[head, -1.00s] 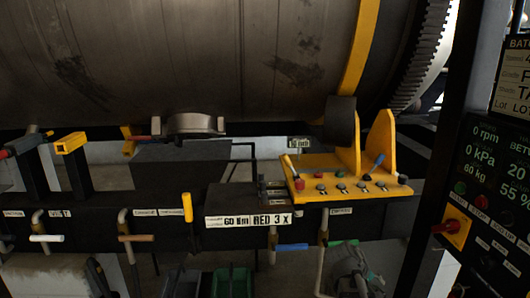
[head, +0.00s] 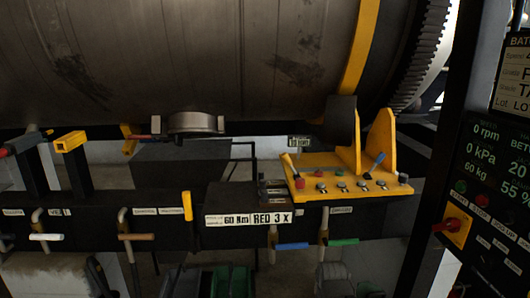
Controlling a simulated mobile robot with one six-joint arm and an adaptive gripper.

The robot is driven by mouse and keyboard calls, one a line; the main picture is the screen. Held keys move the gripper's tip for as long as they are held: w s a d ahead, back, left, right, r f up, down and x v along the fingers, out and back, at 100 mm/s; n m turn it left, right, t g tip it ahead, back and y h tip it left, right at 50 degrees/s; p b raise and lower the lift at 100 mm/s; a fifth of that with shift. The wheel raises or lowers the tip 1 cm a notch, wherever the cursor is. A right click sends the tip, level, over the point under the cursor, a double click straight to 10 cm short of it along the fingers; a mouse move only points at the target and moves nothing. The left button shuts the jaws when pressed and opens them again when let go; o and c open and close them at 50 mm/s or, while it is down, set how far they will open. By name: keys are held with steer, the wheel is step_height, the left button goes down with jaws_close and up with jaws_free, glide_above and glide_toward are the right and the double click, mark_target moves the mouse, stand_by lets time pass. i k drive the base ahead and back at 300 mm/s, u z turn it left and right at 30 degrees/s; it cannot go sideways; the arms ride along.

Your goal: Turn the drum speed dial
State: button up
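No control in the head view carries a label that I can read as drum speed, so I cannot tell which is the dial. A yellow sloped panel (head: 325,165) in front of the drum (head: 180,60) holds a row of small knobs (head: 341,187), a red-handled lever (head: 290,164) and a blue-handled lever (head: 376,160). On the dark console (head: 478,160) at the right, a red rotary handle (head: 446,226) sits on a yellow plate. The console display (head: 485,132) reads 0 rpm. My gripper cannot be made out in this view.
A dark rail (head: 110,210) with several coloured valve handles runs below the drum. A sign (head: 248,219) on it reads "60 Nm RED 3 X". A green container (head: 232,281) stands low at the bottom. A dark post (head: 440,150) stands between panel and console.

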mark_target(488, 262)
steer(key=z, duration=1.4)
